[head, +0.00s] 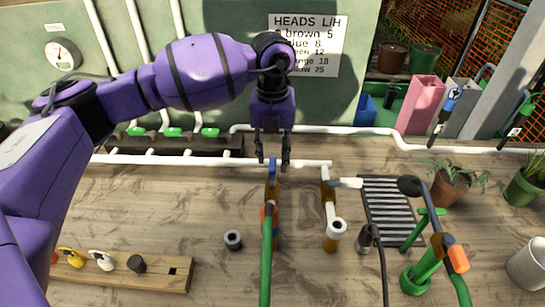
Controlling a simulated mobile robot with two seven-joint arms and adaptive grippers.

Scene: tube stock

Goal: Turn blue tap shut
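The blue tap (272,166) is a small blue handle on top of a brass upright at the middle of the table, on the white pipe line. A green hose (266,262) runs from its lower end toward the front edge. My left gripper (272,160) points down from above. Its two dark fingers are apart, one on each side of the blue handle in the picture, with a gap visible. I cannot tell whether they touch the handle. My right gripper is not in view.
A second brass tap (328,200) with a white outlet stands to the right. Beyond it are a black drain grate (388,208) and a green stand (420,275). A wooden rack (125,272) lies front left. A loose grey ring (233,240) sits left of the hose.

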